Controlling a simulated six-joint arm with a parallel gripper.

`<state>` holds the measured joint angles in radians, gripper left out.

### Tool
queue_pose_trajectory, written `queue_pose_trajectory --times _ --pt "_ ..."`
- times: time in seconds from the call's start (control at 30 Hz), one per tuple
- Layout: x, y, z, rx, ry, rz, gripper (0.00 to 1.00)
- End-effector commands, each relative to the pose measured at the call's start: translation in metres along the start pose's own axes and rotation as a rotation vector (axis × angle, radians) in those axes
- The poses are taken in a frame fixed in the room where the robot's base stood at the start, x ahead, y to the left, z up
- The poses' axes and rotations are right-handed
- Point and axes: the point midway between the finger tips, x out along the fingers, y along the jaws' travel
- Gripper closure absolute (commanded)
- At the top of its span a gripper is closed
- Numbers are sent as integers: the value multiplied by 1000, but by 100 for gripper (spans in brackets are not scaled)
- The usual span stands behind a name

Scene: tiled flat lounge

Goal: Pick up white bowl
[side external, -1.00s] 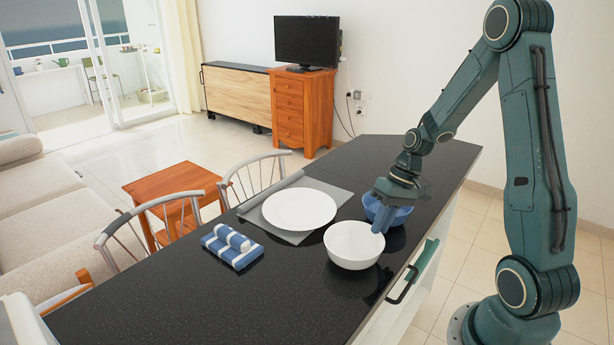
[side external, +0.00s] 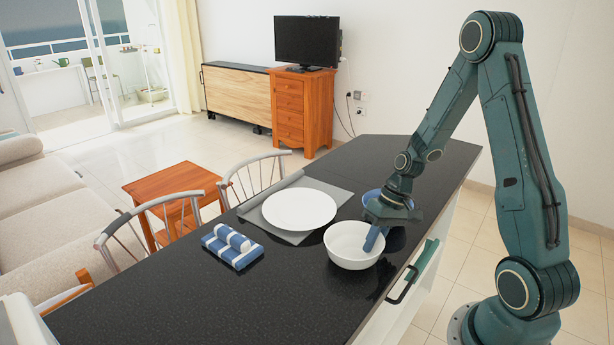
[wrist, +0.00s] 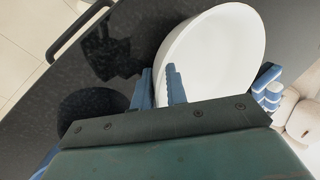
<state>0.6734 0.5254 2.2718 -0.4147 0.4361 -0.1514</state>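The white bowl (side external: 345,250) stands upright on the dark counter, near its front edge. In the wrist view the white bowl (wrist: 220,50) fills the upper middle. My gripper (side external: 372,242) is at the bowl's right side, pointing down. In the wrist view my gripper (wrist: 159,82) has a visible gap between its blue fingers. One finger overlaps the inside of the bowl and the other is outside its wall, with the rim between them. I cannot see clear contact with the rim. The fingers look open.
A white plate (side external: 299,209) lies on a grey placemat (side external: 338,190) behind the white bowl. A folded blue-and-white striped cloth (side external: 232,246) lies to the left. The counter's front left (side external: 190,300) is clear.

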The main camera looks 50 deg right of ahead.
Motion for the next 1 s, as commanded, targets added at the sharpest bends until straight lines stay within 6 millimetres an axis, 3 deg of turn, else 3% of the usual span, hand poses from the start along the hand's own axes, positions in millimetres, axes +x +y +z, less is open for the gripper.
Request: queue_pose_trajectory --times 0.2,0.3,0.77,1.0 --pt "0 0 0 0 0 0 86" --pt "0 0 0 0 0 0 100" --pt "-2 -1 0 0 0 0 100" --pt "-14 -5 -1 -2 3 0 100"
